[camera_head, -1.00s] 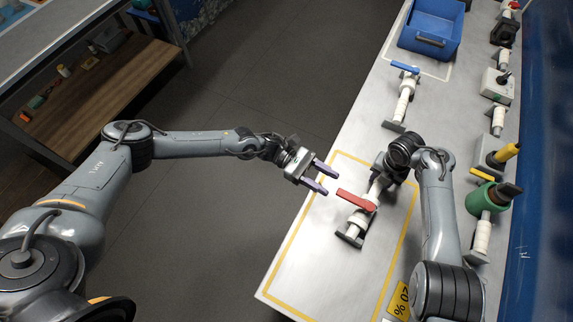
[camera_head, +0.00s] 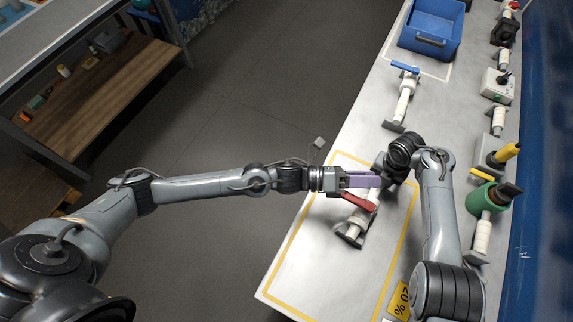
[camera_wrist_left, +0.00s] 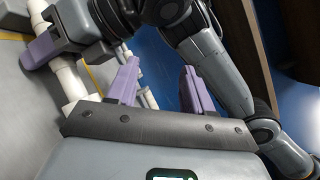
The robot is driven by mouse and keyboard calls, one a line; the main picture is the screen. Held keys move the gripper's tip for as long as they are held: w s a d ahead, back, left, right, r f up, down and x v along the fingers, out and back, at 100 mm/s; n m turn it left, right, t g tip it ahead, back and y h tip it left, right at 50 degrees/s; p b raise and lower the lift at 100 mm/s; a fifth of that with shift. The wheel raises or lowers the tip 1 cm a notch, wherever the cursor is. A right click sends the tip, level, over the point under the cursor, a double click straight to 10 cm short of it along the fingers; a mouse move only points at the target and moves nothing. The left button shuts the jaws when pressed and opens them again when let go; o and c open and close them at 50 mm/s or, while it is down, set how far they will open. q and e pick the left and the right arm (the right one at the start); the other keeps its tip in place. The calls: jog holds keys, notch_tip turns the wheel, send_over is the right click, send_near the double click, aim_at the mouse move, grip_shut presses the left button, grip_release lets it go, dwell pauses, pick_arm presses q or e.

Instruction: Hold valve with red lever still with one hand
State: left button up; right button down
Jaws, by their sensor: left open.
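The valve with the red lever (camera_head: 358,201) has a white pipe body (camera_head: 357,222) and lies inside the yellow outline on the bench. My left gripper (camera_head: 374,181) is over the valve, just above the red lever in the picture. Its purple fingers stand apart with nothing between them, as the left wrist view (camera_wrist_left: 158,85) also shows. The red lever does not show in that view. My right arm's end hides the far end of the valve in the head view. In the left wrist view, my right gripper (camera_wrist_left: 62,38) is at the white pipe (camera_wrist_left: 68,82); its grip is unclear.
A second valve with a blue lever (camera_head: 405,67) lies farther back. A blue bin (camera_head: 432,28) stands at the back. Several fittings, including a green one (camera_head: 487,199), line the bench's right side. A yellow label (camera_head: 401,301) lies near the front.

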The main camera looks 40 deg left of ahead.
pick_arm(q)
jog(key=s+a+f+n+y, duration=0.3)
jog(key=a+n+y, duration=0.3)
jog(key=n, duration=0.6)
jog(key=s+a+f+n+y, duration=0.2)
jog(key=s+a+n+y, duration=0.4)
jog(key=n, duration=0.6)
jog(key=s+a+f+n+g+y, duration=0.2)
jog(key=s+a+n+g, duration=0.1)
jog(key=s, duration=0.4)
jog(key=s+a+f+n+g+y, duration=0.2)
jog(key=s+a+f+n+g, duration=0.1)
jog(key=s+a+n, duration=0.2)
jog(key=shift+s+a+f+n, duration=0.2)
jog(key=shift+s+n, duration=0.8)
jog(key=shift+n, duration=0.4)
